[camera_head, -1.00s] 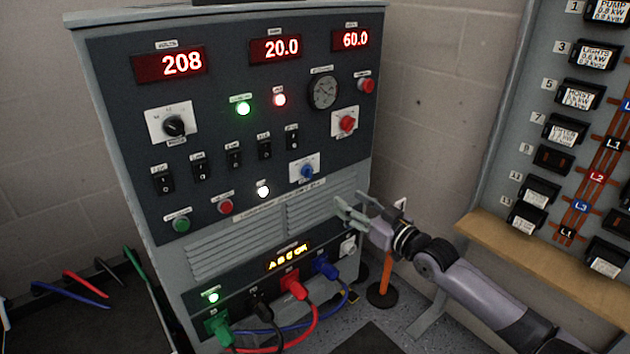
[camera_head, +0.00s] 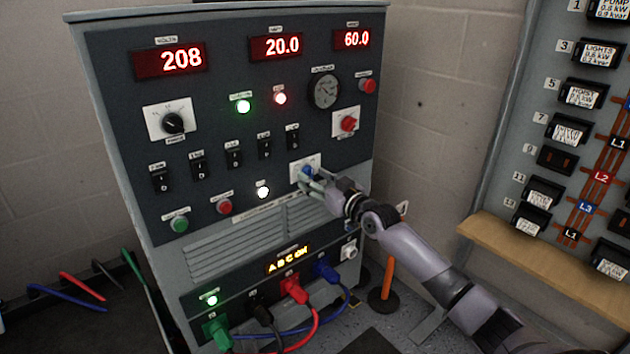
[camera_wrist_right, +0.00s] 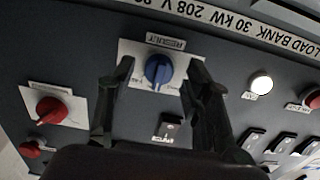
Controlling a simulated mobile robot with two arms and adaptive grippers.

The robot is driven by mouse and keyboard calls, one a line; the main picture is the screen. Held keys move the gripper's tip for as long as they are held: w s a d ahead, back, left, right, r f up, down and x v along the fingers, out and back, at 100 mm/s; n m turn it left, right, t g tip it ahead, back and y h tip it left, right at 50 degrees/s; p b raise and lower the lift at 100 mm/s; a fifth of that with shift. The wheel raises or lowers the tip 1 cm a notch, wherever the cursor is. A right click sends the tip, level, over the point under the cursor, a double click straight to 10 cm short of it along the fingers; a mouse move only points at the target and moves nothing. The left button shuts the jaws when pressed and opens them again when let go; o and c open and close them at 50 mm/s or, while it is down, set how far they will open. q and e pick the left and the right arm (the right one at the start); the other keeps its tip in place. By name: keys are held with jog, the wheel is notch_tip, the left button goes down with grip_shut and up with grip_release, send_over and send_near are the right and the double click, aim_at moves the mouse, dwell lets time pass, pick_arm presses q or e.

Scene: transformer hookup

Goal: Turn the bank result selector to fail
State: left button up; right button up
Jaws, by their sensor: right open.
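The bank result selector is a blue knob (camera_head: 307,171) on a white plate in the lower right of the dark panel. In the right wrist view the blue knob (camera_wrist_right: 158,70) sits under an upside-down RESULT label, between my two fingertips. My right gripper (camera_head: 312,182) is at the selector in the head view and partly covers its plate. In the wrist view my right gripper (camera_wrist_right: 152,78) is open, one finger on each side of the knob. I cannot tell whether the fingers touch the plate. My left gripper is not in view.
A red knob (camera_head: 348,123) on a white plate sits up and right of the selector. Black rocker switches (camera_head: 234,153) line up to its left. A lit white lamp (camera_head: 263,191) is below left. Coloured cables (camera_head: 313,322) plug in at the bottom.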

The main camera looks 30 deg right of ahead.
jog(key=shift+w, duration=0.2)
jog(key=shift+c, duration=0.3)
grip_shut()
